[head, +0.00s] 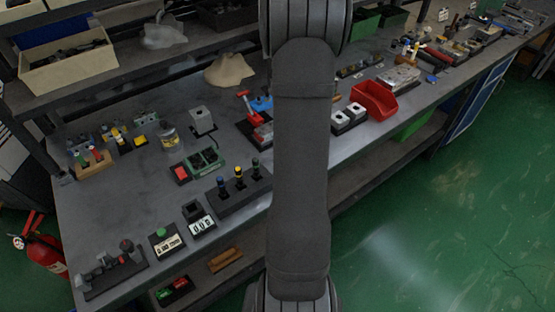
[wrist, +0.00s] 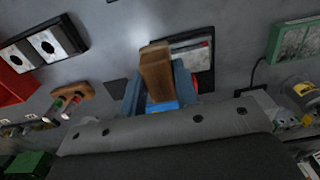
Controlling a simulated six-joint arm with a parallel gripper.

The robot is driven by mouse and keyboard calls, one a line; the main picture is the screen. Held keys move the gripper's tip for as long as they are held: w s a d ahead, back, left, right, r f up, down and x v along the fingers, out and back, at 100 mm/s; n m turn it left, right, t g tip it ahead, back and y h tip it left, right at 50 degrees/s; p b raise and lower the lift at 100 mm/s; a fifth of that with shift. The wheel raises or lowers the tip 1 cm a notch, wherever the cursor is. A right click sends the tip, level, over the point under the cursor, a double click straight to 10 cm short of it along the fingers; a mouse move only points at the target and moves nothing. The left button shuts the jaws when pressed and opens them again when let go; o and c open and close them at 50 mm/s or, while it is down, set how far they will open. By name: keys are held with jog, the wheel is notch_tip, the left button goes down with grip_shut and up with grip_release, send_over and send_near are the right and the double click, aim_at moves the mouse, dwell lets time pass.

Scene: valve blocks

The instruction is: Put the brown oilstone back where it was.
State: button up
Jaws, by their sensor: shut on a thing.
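The brown oilstone (wrist: 155,74) shows in the wrist view as a small brown block between the fingers of my gripper (wrist: 158,88). The gripper is shut on it, and the block sticks out past the fingertips, tilted in the picture. It appears over or beside a dark tray (wrist: 206,82) with a grey plate and a red edge; I cannot tell whether it touches the tray. In the head view my arm hides the gripper and the oilstone. The place where the oilstone stood before cannot be told from these frames.
In the wrist view, a wooden holder with handles (wrist: 72,92), a red bin (wrist: 14,84) and a two-hole block (wrist: 42,46) lie left. A green-framed box (wrist: 294,40) lies right. In the head view, the grey bench (head: 120,195) has bare patches between several valve blocks.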

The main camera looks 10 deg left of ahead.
jog(key=s+d+f, duration=0.1)
jog(key=s+d, duration=0.4)
jog(key=s, duration=0.4)
jog(key=s+d+f, duration=0.1)
jog(key=s+d, duration=0.4)
jog(key=s, duration=0.3)
jog(key=w+a+f, duration=0.1)
jog(key=a+f, duration=0.1)
jog(key=a, duration=0.1)
jog(key=w+a+f, duration=0.1)
jog(key=a+f, duration=0.1)
jog(key=a, duration=0.2)
jog(key=w+a+f, duration=0.1)
jog(key=a+f, duration=0.1)
jog(key=a, duration=0.1)
jog(key=shift+w+a+f, duration=0.2)
jog(key=shift+f, duration=2.2)
jog(key=shift+f, duration=0.15)
jog(key=o, duration=0.6)
jog(key=shift+o, duration=0.4)
notch_tip(320, 180, up, 12)
jog(key=shift+r, duration=0.2)
